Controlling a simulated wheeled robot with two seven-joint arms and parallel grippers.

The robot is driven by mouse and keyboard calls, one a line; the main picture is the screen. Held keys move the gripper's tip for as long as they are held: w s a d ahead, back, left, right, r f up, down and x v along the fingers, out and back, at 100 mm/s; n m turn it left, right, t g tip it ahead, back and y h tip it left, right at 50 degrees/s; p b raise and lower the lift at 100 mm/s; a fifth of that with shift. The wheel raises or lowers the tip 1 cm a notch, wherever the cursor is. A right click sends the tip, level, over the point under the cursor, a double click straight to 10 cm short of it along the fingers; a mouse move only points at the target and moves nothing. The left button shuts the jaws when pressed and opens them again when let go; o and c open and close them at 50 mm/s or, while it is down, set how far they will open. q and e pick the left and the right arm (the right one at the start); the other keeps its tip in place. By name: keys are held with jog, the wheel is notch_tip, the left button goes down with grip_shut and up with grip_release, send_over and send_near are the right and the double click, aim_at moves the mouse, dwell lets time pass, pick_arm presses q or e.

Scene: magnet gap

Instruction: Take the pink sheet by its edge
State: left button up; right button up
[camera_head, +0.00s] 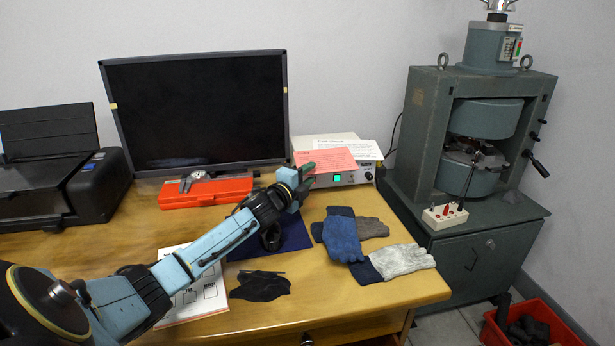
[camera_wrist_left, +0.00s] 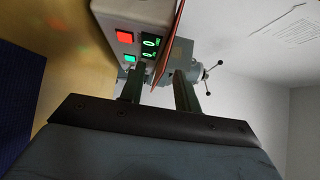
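The pink sheet (camera_head: 328,160) lies on top of the instrument box (camera_head: 345,178), its near edge reaching the box's front. In the left wrist view the sheet (camera_wrist_left: 169,45) shows nearly edge-on as a thin reddish strip. My left gripper (camera_head: 306,174) is at the front left of the box, by the sheet's near left corner. In the left wrist view its fingers (camera_wrist_left: 157,80) are apart, and the sheet's edge appears in the space between them. Whether a finger touches the sheet, I cannot tell. My right gripper is not in view.
A white printed sheet (camera_head: 346,148) lies behind the pink one. A monitor (camera_head: 195,110) and a red case (camera_head: 205,192) with a caliper stand left of the box. Gloves (camera_head: 342,235) lie in front. A big grey-green magnet (camera_head: 425,130) stands at the right.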

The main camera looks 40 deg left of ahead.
pick_arm(q)
grip_shut()
dwell(0.3)
notch_tip(320, 180, up, 2)
jog(key=shift+r+p, duration=0.25)
jog(key=shift+p, duration=1)
jog(key=s+r+p, duration=0.2)
jog(key=s+p, duration=0.3)
jog(key=s, duration=0.2)
jog(key=s+d+r+p, duration=0.1)
jog(key=s+r+p, duration=0.2)
jog(key=s+p, duration=0.3)
jog(key=shift+s+d, duration=0.3)
jog(key=shift+s, duration=0.2)
